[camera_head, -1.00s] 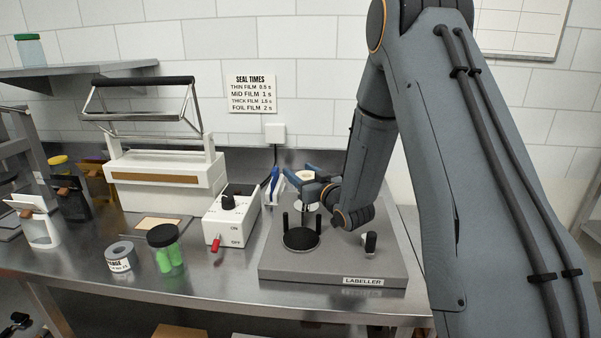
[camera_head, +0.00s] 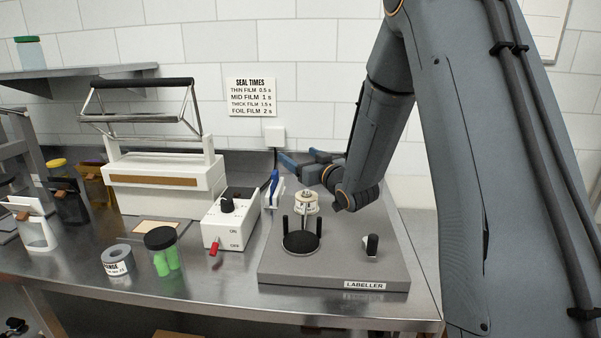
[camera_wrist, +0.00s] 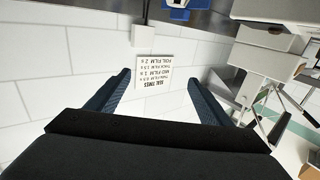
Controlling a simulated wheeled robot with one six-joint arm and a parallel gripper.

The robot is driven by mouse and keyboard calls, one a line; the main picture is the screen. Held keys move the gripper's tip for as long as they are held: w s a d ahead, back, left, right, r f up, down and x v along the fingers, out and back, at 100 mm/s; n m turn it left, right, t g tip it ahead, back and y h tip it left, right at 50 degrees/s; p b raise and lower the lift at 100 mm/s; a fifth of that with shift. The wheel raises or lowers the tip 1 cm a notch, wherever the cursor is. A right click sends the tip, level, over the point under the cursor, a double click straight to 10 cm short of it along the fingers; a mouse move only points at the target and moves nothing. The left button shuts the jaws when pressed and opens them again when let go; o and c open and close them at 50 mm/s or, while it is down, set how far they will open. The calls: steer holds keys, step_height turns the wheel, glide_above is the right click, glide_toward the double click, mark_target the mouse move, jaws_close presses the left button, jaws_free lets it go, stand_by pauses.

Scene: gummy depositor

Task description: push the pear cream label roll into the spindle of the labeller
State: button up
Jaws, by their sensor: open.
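The cream label roll (camera_head: 306,204) sits around the upright metal spindle (camera_head: 305,188) of the grey labeller (camera_head: 335,262), behind the black round rest with two black posts. The spindle's tip shows above the roll. How far down the roll sits is partly hidden by the posts. My gripper (camera_head: 298,163) is open and empty, above and apart from the roll. In the wrist view my gripper (camera_wrist: 160,84) shows two spread blue fingers with nothing between them; the roll is not in that view.
A blue-and-white tape dispenser-like item (camera_head: 274,190) stands at the labeller's left edge. The wall sign (camera_head: 251,97) is behind.

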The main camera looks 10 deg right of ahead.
steer(key=shift+r+b, duration=0.3)
steer(key=shift+r, duration=1.65)
